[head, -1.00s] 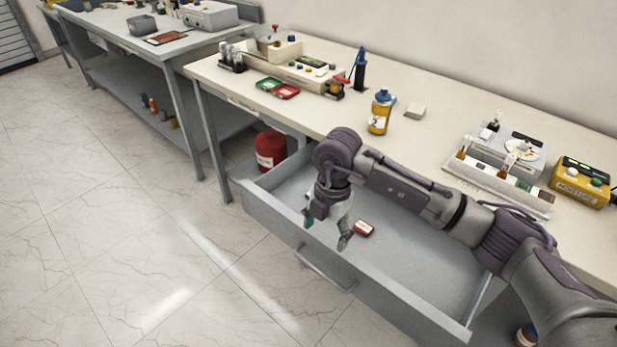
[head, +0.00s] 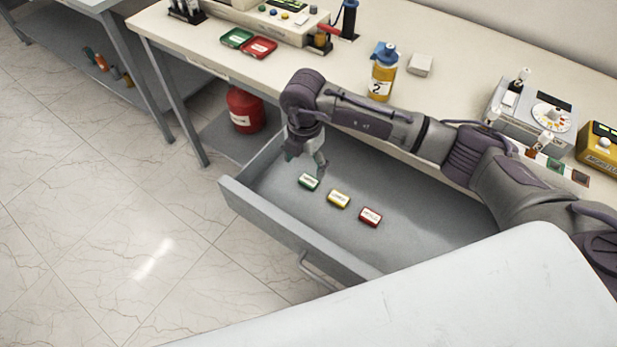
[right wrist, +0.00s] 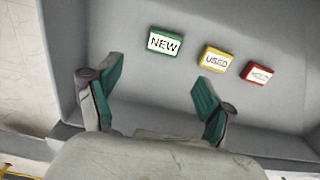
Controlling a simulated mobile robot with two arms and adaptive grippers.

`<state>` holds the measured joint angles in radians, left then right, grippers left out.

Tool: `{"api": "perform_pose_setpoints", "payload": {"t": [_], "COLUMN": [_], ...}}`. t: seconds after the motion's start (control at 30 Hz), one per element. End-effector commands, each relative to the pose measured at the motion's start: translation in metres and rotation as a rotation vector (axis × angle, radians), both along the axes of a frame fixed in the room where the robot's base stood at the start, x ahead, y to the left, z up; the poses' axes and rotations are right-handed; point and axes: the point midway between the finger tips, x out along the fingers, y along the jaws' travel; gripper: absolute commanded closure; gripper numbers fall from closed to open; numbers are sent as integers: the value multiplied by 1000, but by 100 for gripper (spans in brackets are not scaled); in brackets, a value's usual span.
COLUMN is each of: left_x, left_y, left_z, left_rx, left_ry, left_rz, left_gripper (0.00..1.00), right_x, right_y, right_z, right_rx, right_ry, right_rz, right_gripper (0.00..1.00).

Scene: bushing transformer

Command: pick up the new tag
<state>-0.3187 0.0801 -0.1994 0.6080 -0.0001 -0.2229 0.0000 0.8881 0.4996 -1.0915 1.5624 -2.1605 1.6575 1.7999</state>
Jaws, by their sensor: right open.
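The new tag (head: 309,182) is a small green block with a white label, lying on the floor of the open drawer (head: 392,190). In the right wrist view the tag (right wrist: 164,42) reads "NEW" and lies ahead of and between the fingers, apart from them. My right gripper (head: 306,166) is over the drawer's left part, just above and beside the green tag. In the right wrist view the gripper (right wrist: 153,100) is open and empty, its green-padded fingers spread. My left gripper is not in view.
A yellow "USED" tag (head: 339,199) and a red tag (head: 370,217) lie in a row to the right of the green one. Drawer walls surround them. A red canister (head: 245,110) stands below the bench. A white surface covers the lower right.

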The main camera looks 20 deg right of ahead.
Motion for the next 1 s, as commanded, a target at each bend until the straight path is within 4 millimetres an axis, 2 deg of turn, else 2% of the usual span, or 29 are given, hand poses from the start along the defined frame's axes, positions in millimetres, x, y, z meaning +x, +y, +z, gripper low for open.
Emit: {"api": "perform_pose_setpoints", "payload": {"t": [0.13,0.27,0.4,0.6,0.9,1.0], "left_x": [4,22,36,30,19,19], "left_y": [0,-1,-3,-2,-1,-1], "left_z": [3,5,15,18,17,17], "left_rx": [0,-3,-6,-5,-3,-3], "left_ry": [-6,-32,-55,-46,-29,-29], "left_rz": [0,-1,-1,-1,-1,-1], "left_gripper": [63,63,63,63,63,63], "right_x": [0,0,-4,-4,-3,-3], "right_y": [1,0,-2,-2,-2,-2], "right_z": [-18,-25,-42,-70,-75,-75], "right_rx": [1,1,0,1,1,1], "right_ry": [1,-1,4,1,-2,-2], "right_rz": [1,1,-1,0,1,1], "right_gripper": [19,19,19,19,19,35]}}
